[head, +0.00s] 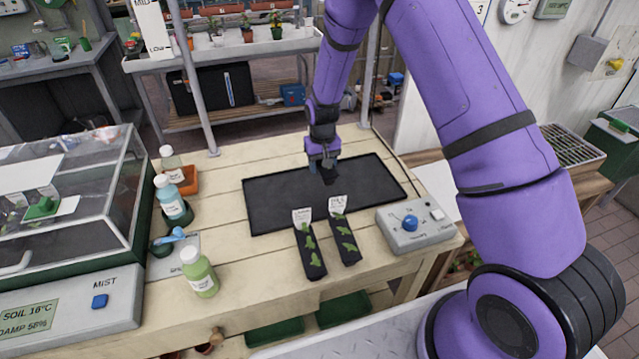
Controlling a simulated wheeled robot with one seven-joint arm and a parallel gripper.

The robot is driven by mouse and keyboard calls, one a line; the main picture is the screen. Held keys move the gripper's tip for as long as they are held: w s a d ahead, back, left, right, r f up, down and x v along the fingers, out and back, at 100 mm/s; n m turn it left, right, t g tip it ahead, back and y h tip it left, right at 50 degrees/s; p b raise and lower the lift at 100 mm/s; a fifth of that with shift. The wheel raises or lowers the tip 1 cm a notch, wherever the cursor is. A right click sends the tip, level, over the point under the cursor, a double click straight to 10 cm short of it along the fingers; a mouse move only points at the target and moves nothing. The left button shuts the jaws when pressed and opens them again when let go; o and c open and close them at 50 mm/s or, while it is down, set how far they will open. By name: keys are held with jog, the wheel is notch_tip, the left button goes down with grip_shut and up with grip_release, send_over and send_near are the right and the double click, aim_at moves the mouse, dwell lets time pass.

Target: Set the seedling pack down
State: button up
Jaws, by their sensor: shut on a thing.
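My gripper (323,160) is over the black mat (270,204) on the wooden bench, pointing down. It is shut on a small dark thing (329,176), which I take to be the seedling pack; little of it shows below the jaws. I cannot tell whether it touches the mat. Two dark strips with white labels and green leaf shapes lie side by side at the mat's front edge, a left strip (311,252) and a right strip (345,241).
A grey control box with a blue knob (410,223) stands right of the strips. Several bottles, one of them green (199,272), stand at left beside a glass-sided case (75,200). Potted plants (247,30) stand on a shelf behind. The mat's left part is clear.

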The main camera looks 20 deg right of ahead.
aim_at(322, 188)
notch_tip(322, 188, down, 3)
jog(key=shift+a+r, duration=0.1)
jog(key=shift+a, duration=0.05)
jog(key=shift+f, duration=1.85)
jog(key=o, duration=1)
jog(key=shift+f, duration=0.1)
notch_tip(322, 188, up, 12)
jog(key=shift+r, duration=0.2)
